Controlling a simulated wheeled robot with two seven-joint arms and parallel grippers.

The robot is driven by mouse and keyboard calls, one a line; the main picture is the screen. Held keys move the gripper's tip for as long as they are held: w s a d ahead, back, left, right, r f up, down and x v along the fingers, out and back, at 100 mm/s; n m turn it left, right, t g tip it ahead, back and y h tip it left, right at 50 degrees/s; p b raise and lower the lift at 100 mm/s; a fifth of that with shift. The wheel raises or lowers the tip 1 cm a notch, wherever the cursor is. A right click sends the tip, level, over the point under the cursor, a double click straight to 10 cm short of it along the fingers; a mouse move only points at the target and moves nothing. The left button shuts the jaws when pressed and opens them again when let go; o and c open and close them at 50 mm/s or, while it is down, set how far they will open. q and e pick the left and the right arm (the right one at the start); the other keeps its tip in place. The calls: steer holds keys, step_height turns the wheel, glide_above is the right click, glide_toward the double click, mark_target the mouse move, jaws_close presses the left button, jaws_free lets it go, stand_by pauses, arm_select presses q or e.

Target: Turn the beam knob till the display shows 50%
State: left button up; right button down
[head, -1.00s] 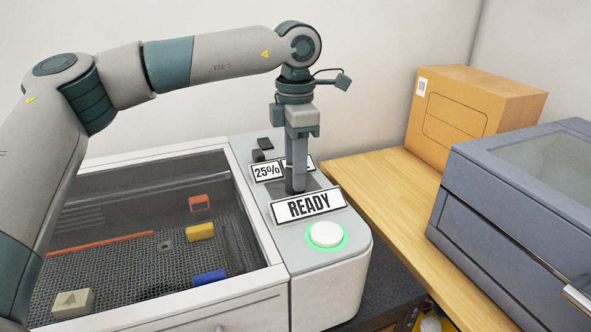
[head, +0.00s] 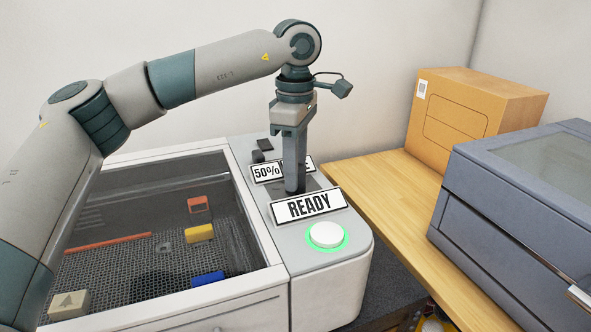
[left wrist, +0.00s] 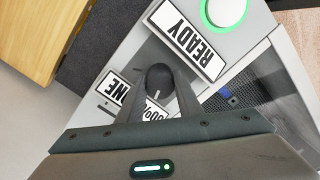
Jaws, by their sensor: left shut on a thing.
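My left gripper (head: 295,188) points straight down at the panel, behind the READY sign. In the left wrist view, its fingers (left wrist: 160,88) are shut on a dark round knob (left wrist: 159,75) with a pale mark. My right gripper is not in view.
The READY sign (head: 309,206) and a white button with a green glowing ring (head: 326,235) lie just in front of the gripper. A cardboard box (head: 470,115) and a grey-blue case (head: 510,210) stand at the right.

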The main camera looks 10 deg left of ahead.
arm_select(q)
steer(key=o, duration=1)
steer(key=shift+o, duration=0.2)
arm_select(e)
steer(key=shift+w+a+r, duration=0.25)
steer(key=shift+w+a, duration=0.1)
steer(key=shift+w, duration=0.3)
arm_select(q)
steer(key=shift+r, duration=0.1)
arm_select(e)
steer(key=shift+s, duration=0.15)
arm_select(q)
steer(key=shift+r, duration=0.4)
step_height(320, 180, up, 16)
steer(key=shift+r+b, duration=0.25)
steer(key=shift+b, duration=0.1)
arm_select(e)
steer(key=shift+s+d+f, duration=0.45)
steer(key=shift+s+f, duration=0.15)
